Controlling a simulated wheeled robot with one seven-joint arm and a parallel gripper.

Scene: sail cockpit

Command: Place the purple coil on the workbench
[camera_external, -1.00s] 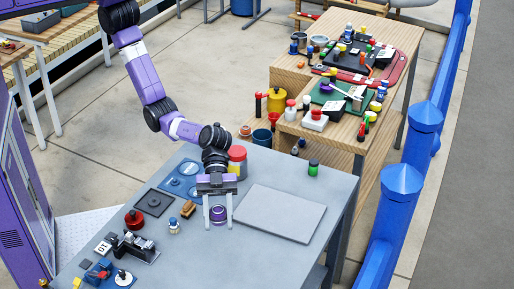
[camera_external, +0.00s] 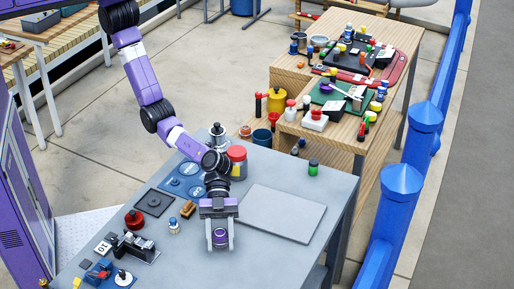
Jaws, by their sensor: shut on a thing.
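The purple coil (camera_external: 220,236) is a small round purple piece with a dark top. My gripper (camera_external: 220,243) points down, with one pale finger on each side of the coil, and is shut on it. The workbench (camera_external: 275,254) is the grey-topped table under my gripper. The coil is over the bare front middle part of its top. I cannot tell whether the coil touches the surface or hangs just above it.
A flat grey plate (camera_external: 283,213) lies to the right of my gripper. A small blue-topped bottle (camera_external: 173,225), a brown block (camera_external: 188,208) and a red knob (camera_external: 134,219) are to the left. A red-lidded jar (camera_external: 237,162) stands behind. The bench's front right is clear.

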